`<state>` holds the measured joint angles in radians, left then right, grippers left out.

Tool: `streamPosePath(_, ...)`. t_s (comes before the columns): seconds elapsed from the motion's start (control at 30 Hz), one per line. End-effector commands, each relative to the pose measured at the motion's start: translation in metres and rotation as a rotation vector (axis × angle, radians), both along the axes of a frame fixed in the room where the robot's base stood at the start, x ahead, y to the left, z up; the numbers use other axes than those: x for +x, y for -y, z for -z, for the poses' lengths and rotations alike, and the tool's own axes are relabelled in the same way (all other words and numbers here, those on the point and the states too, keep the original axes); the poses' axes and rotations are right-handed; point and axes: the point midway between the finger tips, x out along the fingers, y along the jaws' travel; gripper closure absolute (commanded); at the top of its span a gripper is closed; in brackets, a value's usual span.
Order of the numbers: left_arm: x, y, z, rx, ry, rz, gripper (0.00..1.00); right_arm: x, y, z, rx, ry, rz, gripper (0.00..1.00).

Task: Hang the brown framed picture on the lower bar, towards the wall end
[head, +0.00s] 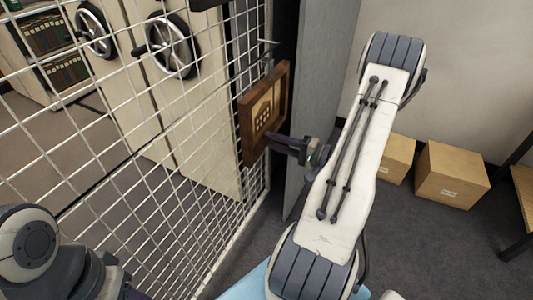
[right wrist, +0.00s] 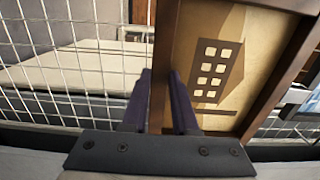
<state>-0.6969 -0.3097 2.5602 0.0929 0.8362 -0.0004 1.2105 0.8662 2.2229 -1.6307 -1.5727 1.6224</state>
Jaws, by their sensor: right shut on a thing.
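The brown framed picture (head: 264,112) is upright and slightly turned, close in front of the white wire mesh near its far end. It has a tan mount and a dark panel of small pale squares. My right gripper (head: 277,143) is shut on the frame's lower side edge. In the right wrist view the two purple fingers (right wrist: 160,100) straddle the side of the picture (right wrist: 220,70). A small grey fitting (head: 268,66) shows at the frame's top; I cannot tell whether it bears on a bar. My left arm shows at lower left, its fingertips not clearly visible.
The white mesh (head: 100,190) fills the left side, with pale cabinets and handwheels (head: 172,45) behind it. A grey panel (head: 322,80) stands just right of the picture. Cardboard boxes (head: 452,175) sit on the floor at right. The grey floor (head: 420,240) is open in front of them.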

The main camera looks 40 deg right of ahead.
Motion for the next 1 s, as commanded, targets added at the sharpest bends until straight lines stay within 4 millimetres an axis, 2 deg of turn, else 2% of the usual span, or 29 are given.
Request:
streamPosePath(0.03, 0.000, 0.000, 0.013, 0.000, 0.000, 0.000, 0.50, -0.003, 0.004, 0.009, -0.002, 0.004, 0.013, 1.00)
streamPosePath(0.1, 0.000, 0.000, 0.018, -0.001, 0.001, 0.000, 0.50, -0.005, 0.007, 0.010, -0.001, 0.004, 0.024, 1.00)
streamPosePath(0.27, 0.000, 0.000, 0.021, -0.001, 0.001, 0.000, 0.50, -0.003, 0.006, 0.010, -0.001, 0.003, 0.028, 1.00)
streamPosePath(0.7, 0.000, 0.000, 0.034, -0.001, 0.001, 0.000, 0.50, 0.023, -0.007, 0.011, -0.001, 0.003, 0.022, 1.00)
streamPosePath(1.0, 0.000, 0.000, 0.039, -0.001, 0.001, 0.000, 0.50, 0.032, -0.009, 0.009, -0.001, 0.003, 0.027, 1.00)
